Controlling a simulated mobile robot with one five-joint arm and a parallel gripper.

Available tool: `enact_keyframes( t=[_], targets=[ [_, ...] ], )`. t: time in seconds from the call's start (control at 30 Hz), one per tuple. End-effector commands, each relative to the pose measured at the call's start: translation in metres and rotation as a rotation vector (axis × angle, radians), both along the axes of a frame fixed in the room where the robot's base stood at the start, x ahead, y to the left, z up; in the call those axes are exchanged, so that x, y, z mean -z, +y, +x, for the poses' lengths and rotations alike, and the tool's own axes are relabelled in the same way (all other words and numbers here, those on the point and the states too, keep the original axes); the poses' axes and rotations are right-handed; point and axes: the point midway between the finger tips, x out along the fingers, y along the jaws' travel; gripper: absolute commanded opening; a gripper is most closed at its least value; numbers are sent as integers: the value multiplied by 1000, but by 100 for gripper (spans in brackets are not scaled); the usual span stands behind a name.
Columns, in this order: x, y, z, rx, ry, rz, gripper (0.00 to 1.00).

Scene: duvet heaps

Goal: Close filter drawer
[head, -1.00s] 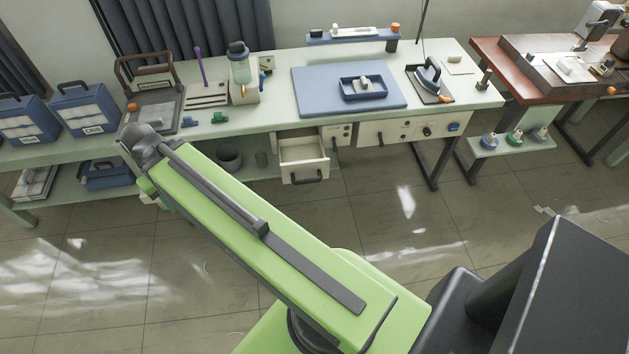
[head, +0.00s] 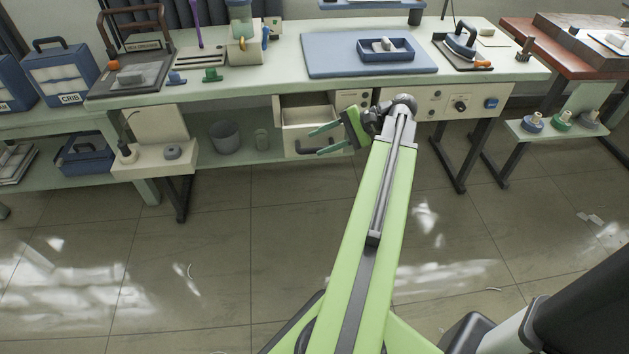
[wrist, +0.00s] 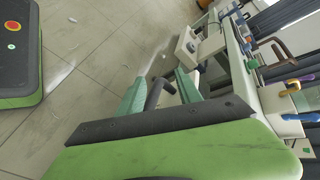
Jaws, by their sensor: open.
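A cream drawer (head: 292,138) under the green workbench stands pulled out, with its inside showing from above. No label on it is readable. It has a dark bar handle (head: 303,149) on its front. My gripper (head: 317,142) is open, its two teal fingers pointing left in front of the drawer face, by the handle. In the wrist view the dark handle (wrist: 154,92) shows between the parted fingers of my gripper (wrist: 159,77). I cannot tell whether a finger touches it.
The workbench (head: 280,70) carries a blue mat (head: 330,65), a blue tray (head: 386,56) and an iron (head: 460,45). A control panel (head: 425,103) is right of the drawer. A grey bin (head: 225,136) stands on the lower shelf. The floor (head: 250,230) in front is clear.

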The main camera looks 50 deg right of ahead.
Motion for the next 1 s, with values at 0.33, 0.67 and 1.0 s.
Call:
enact_keyframes(
  t=[0.33, 0.67, 1.0],
  targets=[
    [27, -92, -113, 245, -200, 170, 41],
    [31, -76, -92, 245, -203, 172, 41],
    [50, -33, -20, 243, -202, 171, 41]
  ],
)
